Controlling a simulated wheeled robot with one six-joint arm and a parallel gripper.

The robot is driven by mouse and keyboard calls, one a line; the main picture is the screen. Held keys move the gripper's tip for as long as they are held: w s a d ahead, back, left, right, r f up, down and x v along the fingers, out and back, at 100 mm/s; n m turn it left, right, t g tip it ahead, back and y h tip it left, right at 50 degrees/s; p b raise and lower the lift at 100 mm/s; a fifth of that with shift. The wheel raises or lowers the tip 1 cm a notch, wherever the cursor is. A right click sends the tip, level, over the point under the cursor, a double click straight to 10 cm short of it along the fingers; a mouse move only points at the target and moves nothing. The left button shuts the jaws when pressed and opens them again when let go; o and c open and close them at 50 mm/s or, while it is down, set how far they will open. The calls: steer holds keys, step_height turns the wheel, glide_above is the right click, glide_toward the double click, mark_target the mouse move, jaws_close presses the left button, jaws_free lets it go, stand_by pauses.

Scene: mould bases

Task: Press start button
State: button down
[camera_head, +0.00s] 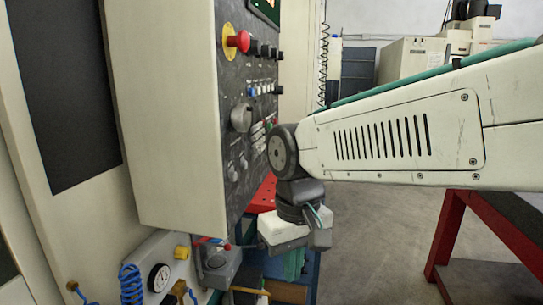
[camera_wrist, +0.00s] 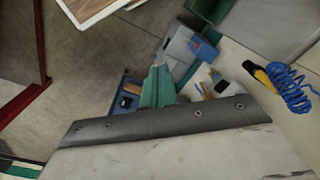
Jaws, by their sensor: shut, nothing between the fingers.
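The control panel (camera_head: 205,160) stands left of centre in the head view, its dark face turned right. It carries a red mushroom button on a yellow ring (camera_head: 238,41), black knobs and several small buttons. Small red and green controls (camera_head: 269,124) sit low on the face, close to my arm's joint in the picture. I cannot read which is the start button. My gripper (camera_head: 293,265) hangs below the panel, teal and partly hidden by my wrist. In the wrist view my gripper (camera_wrist: 157,72) is shut and empty, apart from any button.
A pressure gauge (camera_head: 159,277) and a blue coiled hose (camera_head: 131,286) are at lower left; the hose also shows in the wrist view (camera_wrist: 290,88). A red-framed table (camera_head: 447,235) stands at right. Open floor (camera_head: 375,245) lies between.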

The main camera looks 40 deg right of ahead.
mark_target(270, 154)
steer(key=w+d+m+t+y, duration=0.4)
steer(key=w+d+m, duration=0.3)
steer(key=w+d, duration=0.75)
steer(key=w+d+r+m+t+h, duration=0.2)
steer(key=w+d+m+t, duration=0.1)
steer(key=w+d, duration=0.4)
steer(key=w+d+r+m+t+h, duration=0.1)
steer(key=w+d+r+m+t, duration=0.1)
steer(key=w+d, duration=0.5)
steer(key=d+m+t, duration=0.1)
steer(key=d+t, duration=0.1)
steer(key=d, duration=0.4)
steer(key=shift+w+d+r+m+h, duration=0.2)
steer(key=shift+d+r+m+h, duration=0.1)
steer(key=shift+d+h, duration=0.1)
steer(key=shift+a, duration=0.1)
steer(key=w+a, duration=0.5)
steer(key=w, duration=0.2)
steer(key=shift+a, duration=0.2)
steer(key=shift+w+a, duration=0.25)
steer(key=shift+w, duration=0.05)
